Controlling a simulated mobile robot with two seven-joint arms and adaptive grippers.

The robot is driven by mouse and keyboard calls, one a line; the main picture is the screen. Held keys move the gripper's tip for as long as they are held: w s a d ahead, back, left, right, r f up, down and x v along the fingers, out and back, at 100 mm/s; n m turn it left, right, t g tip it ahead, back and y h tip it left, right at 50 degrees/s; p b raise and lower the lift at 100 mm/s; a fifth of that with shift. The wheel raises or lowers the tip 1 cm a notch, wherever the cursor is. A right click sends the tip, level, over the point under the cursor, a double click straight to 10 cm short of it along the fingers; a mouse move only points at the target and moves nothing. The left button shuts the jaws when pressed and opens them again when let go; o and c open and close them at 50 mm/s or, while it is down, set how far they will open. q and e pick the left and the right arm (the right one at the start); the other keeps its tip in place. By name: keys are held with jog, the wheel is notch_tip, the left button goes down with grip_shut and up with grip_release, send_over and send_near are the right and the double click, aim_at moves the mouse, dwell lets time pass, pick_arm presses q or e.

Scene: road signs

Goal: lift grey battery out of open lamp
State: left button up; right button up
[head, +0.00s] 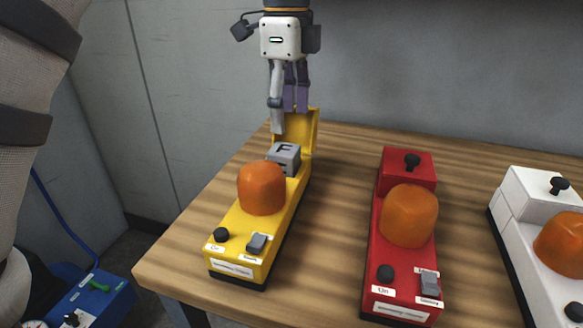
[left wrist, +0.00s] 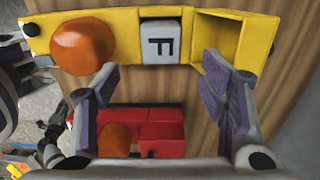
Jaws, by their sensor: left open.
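The open lamp is yellow (head: 240,245) with an orange dome (head: 261,187) and stands on the table's left part. Its lid (head: 317,130) is swung up at the back end. The grey battery (head: 285,158), marked F, sits in the lamp behind the dome; its top shows in the left wrist view (left wrist: 161,42). My left gripper (head: 287,118) is open and empty, above and just behind the battery. In the left wrist view its two fingers (left wrist: 170,90) are spread wide, with the battery between them but further off. My right gripper is not in view.
A red lamp (head: 405,280) stands to the right, and a white lamp (head: 525,200) stands at the far right. The wooden table (head: 340,220) is bare between the yellow and red lamps. A grey wall (head: 400,75) rises behind the table.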

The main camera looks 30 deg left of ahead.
aim_at(284, 149)
pick_arm(q)
jog(key=f, duration=0.8)
jog(key=shift+a+f, duration=0.1)
jog(key=shift+a, duration=0.3)
grip_shut()
